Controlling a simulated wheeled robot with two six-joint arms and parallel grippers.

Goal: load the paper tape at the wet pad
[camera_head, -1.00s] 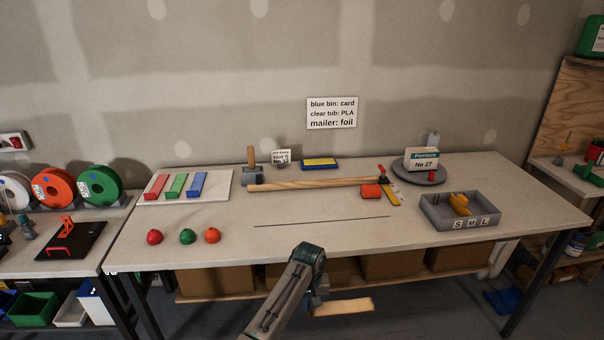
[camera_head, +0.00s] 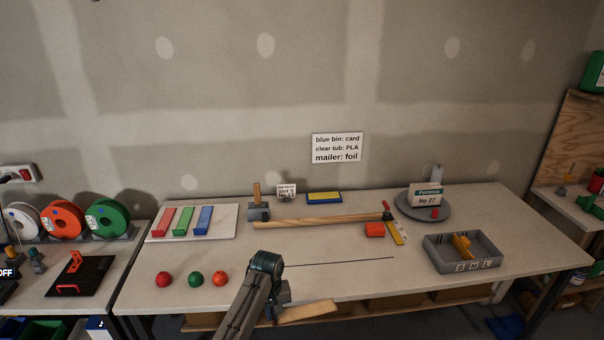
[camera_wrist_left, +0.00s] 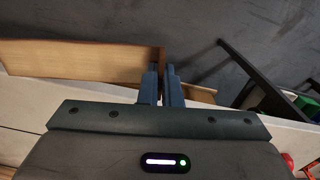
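My left gripper (camera_head: 279,303) is low in front of the bench's front edge in the head view. Its fingers (camera_wrist_left: 163,85) are almost together in the wrist view, with the end of a flat tan strip at them. The strip, which looks like the paper tape (camera_head: 308,311), juts out to the right in the head view; it also shows in the wrist view (camera_wrist_left: 80,60). The exact grip is partly hidden. A pad, yellow on a blue tray (camera_head: 324,198), lies at the back of the bench and looks like the wet pad. My right gripper is not in view.
A wooden rod (camera_head: 320,221) lies across the bench, with a grey block with a wooden handle (camera_head: 258,211) at its left end. Red, green and orange balls (camera_head: 195,279) sit front left. A grey tray (camera_head: 462,253) and turntable (camera_head: 423,213) stand right.

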